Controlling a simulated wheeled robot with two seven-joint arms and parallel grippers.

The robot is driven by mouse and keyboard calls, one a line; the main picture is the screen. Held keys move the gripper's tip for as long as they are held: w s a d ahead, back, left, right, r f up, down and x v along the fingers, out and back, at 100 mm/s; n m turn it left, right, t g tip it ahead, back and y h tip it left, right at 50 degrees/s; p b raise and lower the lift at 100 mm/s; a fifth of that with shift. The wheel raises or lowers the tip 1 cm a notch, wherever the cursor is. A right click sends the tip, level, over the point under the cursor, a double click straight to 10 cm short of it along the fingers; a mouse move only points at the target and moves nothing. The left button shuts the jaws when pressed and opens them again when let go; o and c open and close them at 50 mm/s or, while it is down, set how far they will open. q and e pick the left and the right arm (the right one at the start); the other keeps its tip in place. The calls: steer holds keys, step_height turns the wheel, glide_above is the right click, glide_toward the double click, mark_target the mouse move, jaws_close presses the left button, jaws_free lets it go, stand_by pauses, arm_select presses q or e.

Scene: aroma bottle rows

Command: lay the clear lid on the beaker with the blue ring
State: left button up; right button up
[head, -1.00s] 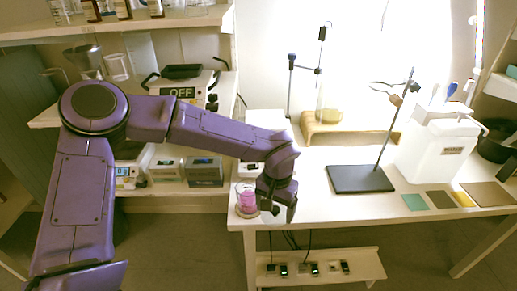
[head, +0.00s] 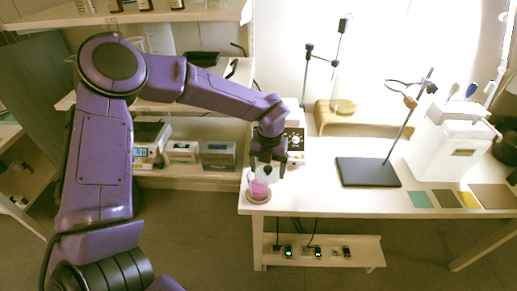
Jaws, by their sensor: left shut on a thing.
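A small beaker with pink contents (head: 258,189) stands upright on a round tan base at the near left corner of the white table. No blue ring can be made out on it. My left gripper (head: 267,173) points down just above the beaker, slightly to its right. It is shut on a small pale, clear thing, which looks like the clear lid, though its outline is hard to make out. I cannot tell whether that thing touches the beaker's rim. My right gripper is not in view.
A black-based stand (head: 368,172) with a clamp is in the middle of the white table (head: 310,200). A dark box with a dial (head: 294,138) stands behind my gripper. The table's front middle is clear.

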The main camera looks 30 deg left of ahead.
mark_target(262, 168)
arm_select(q)
steer(key=a+n, duration=0.1)
steer(key=n, duration=0.2)
steer(key=r+n+p, duration=0.1)
steer(key=n, duration=0.3)
steer(key=w+a+n, duration=0.1)
steer(key=n, duration=0.3)
steer(key=shift+a+r, duration=0.3)
steer(key=shift+a, duration=0.05)
steer(key=n, duration=0.2)
steer(key=shift+w+a+r+n+p, duration=0.1)
steer(key=shift+a+r+n+p, duration=0.05)
steer(key=shift+a+n+p, duration=0.2)
steer(key=n, duration=0.4)
steer(key=shift+a+r, duration=0.15)
steer(key=shift+a, duration=0.25)
